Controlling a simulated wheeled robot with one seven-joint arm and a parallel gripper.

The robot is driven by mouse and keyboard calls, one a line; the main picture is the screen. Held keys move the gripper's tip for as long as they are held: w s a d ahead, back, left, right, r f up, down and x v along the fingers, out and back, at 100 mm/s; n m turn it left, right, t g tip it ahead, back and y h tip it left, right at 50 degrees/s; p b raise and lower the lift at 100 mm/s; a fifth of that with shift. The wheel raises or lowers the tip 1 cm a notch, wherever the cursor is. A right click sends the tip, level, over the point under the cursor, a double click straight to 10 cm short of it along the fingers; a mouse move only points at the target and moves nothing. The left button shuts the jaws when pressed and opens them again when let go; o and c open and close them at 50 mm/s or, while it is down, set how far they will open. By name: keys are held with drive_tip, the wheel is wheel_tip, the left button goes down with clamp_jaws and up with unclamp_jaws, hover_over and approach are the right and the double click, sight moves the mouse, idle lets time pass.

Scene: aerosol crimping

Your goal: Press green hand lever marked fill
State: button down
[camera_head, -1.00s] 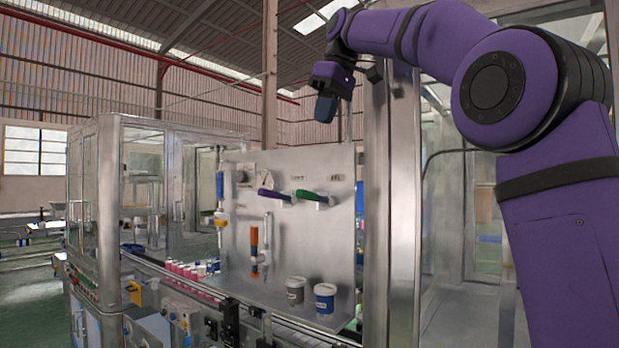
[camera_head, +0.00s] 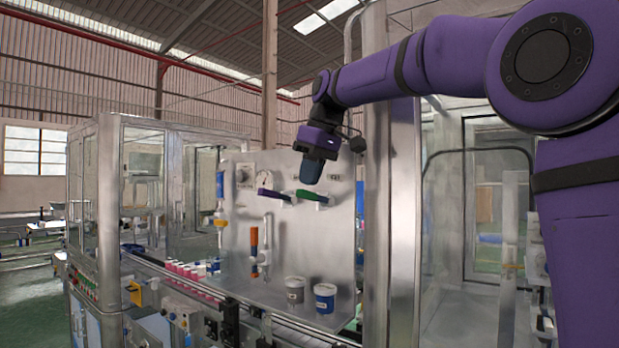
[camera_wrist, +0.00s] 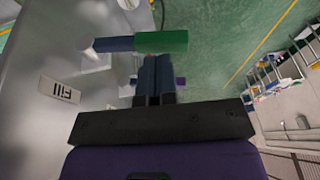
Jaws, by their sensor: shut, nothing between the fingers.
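The green hand lever (camera_head: 311,195) is mounted on the upright grey panel (camera_head: 338,235). In the wrist view the green lever (camera_wrist: 161,42) lies across the view just beyond my fingertips, with a dark blue part toward the panel. A label reading "Fill" (camera_wrist: 61,90) is on the panel at the left of the wrist view. My gripper (camera_head: 312,172) points down above the green lever, its blue fingers closed together with nothing between them. The fingers also show in the wrist view (camera_wrist: 156,62). I cannot tell whether they touch the lever.
A purple lever (camera_head: 272,194) sits left of the green one. An orange-handled valve (camera_head: 254,240) is lower on the panel. Two small tubs, grey (camera_head: 295,289) and blue (camera_head: 325,297), stand below. A metal post (camera_head: 377,220) rises at right.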

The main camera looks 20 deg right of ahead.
drive_tip(key=shift+f, duration=0.25)
drive_tip(key=shift+s+a, duration=0.1)
